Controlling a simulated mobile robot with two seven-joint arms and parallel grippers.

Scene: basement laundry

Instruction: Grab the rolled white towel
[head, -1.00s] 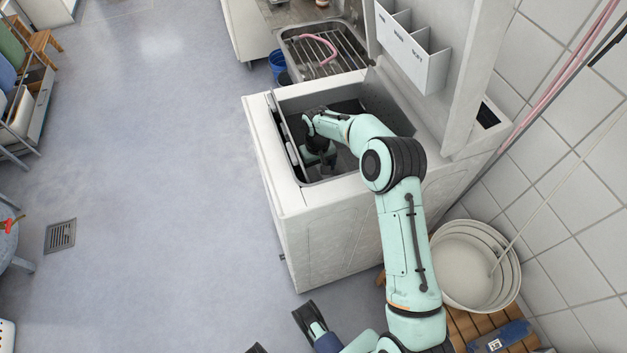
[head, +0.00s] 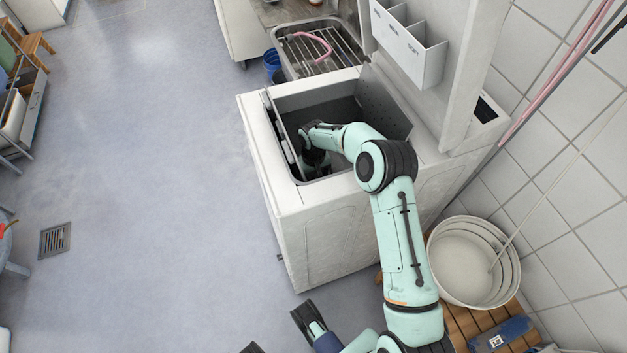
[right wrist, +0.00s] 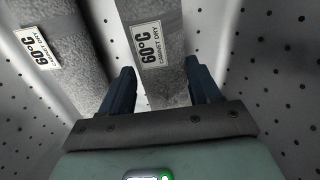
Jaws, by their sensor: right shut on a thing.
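My right gripper (right wrist: 165,88) is down inside the open top-loading washer (head: 300,235), and the arm reaches in over its front. In the right wrist view its blue fingers stand on either side of a rolled towel (right wrist: 160,85) and are shut on it. The towel looks pale grey in the shade and bears a label reading 60°C cabinet dry. A second grey roll (right wrist: 60,60) with a like label lies to its left. The head view does not show the towels clearly. My left gripper (head: 279,331) is at the bottom edge, partly cut off, its dark fingertips apart and empty.
The drum wall (right wrist: 275,70) is close around my right gripper. The raised lid (head: 460,70) and a white divided holder (head: 408,45) stand behind the opening. White basins (head: 470,265) are stacked at right. The floor at left is open.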

